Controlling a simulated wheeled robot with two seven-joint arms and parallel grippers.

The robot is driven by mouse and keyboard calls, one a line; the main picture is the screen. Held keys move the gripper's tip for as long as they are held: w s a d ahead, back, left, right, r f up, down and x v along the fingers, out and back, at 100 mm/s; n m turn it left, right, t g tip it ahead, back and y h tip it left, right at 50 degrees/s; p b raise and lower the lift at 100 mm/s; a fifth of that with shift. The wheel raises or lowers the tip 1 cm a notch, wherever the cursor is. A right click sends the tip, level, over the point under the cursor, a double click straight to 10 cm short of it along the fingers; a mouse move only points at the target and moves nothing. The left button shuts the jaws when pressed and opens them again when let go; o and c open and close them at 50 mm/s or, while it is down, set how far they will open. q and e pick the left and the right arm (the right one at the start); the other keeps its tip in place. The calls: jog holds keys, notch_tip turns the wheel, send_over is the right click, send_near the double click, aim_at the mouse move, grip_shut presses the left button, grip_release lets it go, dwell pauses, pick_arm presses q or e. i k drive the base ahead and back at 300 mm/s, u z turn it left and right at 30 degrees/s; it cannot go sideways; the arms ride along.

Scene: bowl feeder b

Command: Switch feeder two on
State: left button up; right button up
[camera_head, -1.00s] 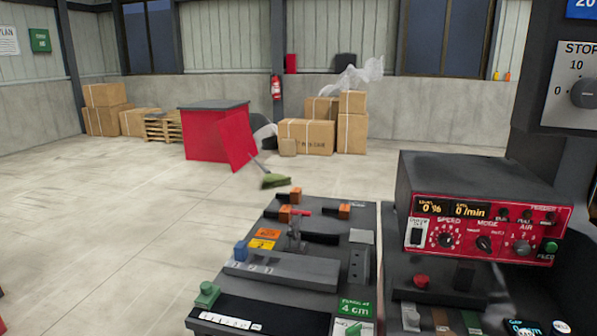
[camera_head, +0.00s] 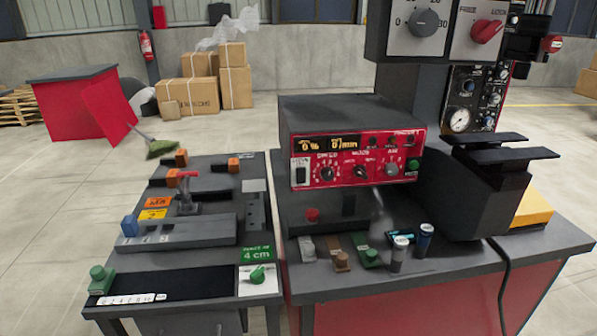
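A dark control box (camera_head: 350,110) with a red front panel (camera_head: 345,176) stands on the bench in the middle of the camera_head view. Its label seems to start with "FEEDER", but the number is too small to read. Two small displays (camera_head: 328,144) are lit and read 0 % and 0 /min. No second feeder box is clearly seen. Neither gripper is in view.
A grey station (camera_head: 187,262) with green knobs and orange blocks stands left of the box. Small bottles (camera_head: 398,253) stand in front. A dial panel (camera_head: 425,25) hangs above right; a gauge panel (camera_head: 474,100) and dark machine (camera_head: 480,195) are right.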

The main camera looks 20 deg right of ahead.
aim_at(300, 173)
jog(key=u, duration=0.55)
jog(key=k, duration=0.65)
jog(key=u, duration=0.6)
jog(key=i, duration=0.5)
jog(key=z, duration=0.8)
jog(key=i, duration=0.8)
jog(key=z, duration=0.85)
